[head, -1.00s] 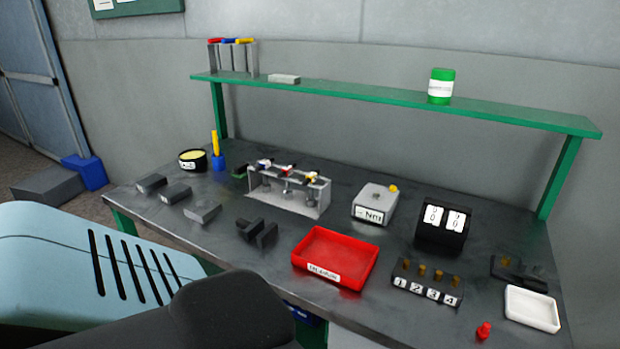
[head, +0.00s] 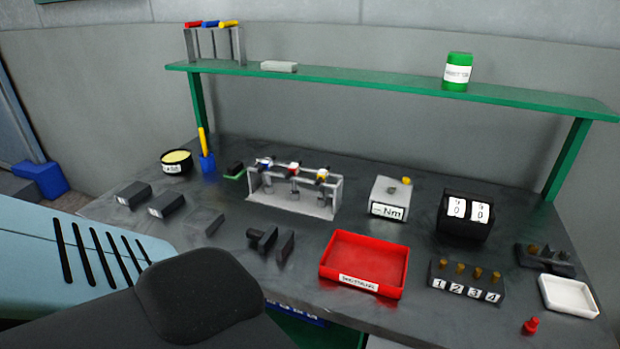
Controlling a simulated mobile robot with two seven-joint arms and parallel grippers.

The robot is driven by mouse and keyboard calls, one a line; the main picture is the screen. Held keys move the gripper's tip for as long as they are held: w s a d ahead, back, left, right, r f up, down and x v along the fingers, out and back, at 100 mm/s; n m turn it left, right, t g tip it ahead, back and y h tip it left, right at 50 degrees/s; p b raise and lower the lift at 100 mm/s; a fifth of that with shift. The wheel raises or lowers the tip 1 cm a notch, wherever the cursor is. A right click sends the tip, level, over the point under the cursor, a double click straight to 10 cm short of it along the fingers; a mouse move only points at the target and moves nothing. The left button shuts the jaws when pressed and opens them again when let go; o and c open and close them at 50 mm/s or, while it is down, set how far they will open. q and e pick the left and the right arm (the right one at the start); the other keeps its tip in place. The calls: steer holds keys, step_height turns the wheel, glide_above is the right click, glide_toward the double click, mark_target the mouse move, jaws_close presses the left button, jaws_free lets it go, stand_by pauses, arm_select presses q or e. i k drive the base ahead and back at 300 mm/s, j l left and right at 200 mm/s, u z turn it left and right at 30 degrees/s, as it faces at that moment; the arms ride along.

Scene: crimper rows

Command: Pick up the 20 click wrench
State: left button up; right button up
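I cannot make out which tool is the 20 click wrench; no "20" is readable on any tool. A grey rack (head: 316,204) on the bench holds three small upright tools, with a blue-and-white top (head: 264,163), a red-and-white top (head: 294,168) and a yellow-and-white top (head: 323,175). On the shelf's left end, another grey rack (head: 215,46) holds tools with red (head: 193,24), blue (head: 210,23) and yellow (head: 229,23) handles. Neither gripper shows in the head view.
The dark bench (head: 225,265) bears a red tray (head: 365,262), a box marked Nm (head: 389,198), a black counter (head: 465,215), a numbered peg block (head: 467,281), a white dish (head: 568,296) and several dark blocks. A green shelf (head: 370,83) spans above the back.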

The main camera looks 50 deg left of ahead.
mark_target(323, 176)
steer(key=k+j, duration=0.1)
steer(key=j, duration=0.3)
steer(key=k+j, duration=0.1)
steer(key=j, duration=0.75)
steer(key=k, duration=0.05)
